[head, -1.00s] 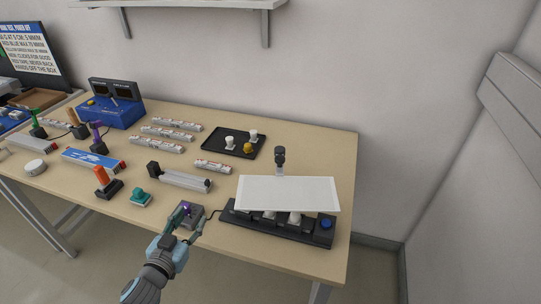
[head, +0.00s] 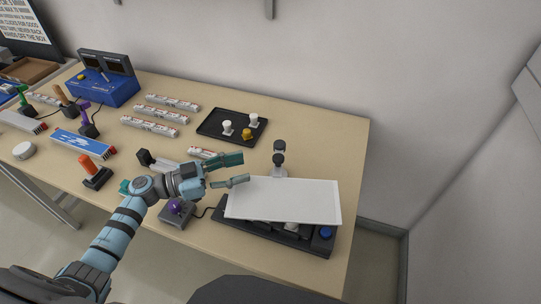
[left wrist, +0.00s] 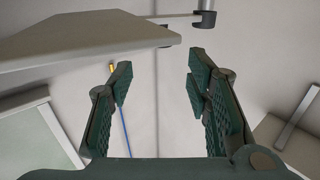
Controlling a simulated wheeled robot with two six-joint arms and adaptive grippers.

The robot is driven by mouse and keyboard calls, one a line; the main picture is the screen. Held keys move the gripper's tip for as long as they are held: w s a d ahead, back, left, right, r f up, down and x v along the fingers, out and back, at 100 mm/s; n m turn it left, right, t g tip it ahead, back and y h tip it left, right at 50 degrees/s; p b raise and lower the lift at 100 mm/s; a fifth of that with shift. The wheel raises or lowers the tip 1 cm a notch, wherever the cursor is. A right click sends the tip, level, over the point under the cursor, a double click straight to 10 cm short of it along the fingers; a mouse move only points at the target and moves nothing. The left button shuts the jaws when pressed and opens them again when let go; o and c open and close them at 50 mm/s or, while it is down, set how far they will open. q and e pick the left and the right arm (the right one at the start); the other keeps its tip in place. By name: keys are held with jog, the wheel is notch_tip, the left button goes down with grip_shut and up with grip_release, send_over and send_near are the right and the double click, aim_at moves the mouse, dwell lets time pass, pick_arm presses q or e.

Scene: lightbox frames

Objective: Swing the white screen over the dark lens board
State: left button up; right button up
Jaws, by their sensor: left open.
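The white screen (head: 285,200) is a flat pale panel beside a dark-headed post (head: 279,160). In the head view it overlaps the dark lens board (head: 310,243), hiding much of it. Part of a white lens and a blue button (head: 326,232) show along the board's front. My left gripper (head: 238,170) is open and empty, pointing right, with its fingertips close to the screen's far left corner. I cannot tell whether they touch it. Its open fingers also show in the left wrist view (left wrist: 157,78). My right gripper is not in view.
A purple-knobbed joystick box (head: 176,211) stands left of the board, below my left arm. A black tray (head: 208,126) with white and yellow pieces lies behind. An orange-handled joystick (head: 92,171) stands to the left. The table's back right is clear.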

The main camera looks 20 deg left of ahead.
pick_arm(q)
jog(key=x, duration=0.9)
jog(key=shift+w, duration=0.15)
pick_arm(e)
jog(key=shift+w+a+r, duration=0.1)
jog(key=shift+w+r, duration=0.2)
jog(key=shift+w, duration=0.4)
pick_arm(q)
jog(key=shift+a, duration=0.15)
jog(key=shift+c, duration=0.6)
jog(key=shift+f, duration=0.1)
grip_shut()
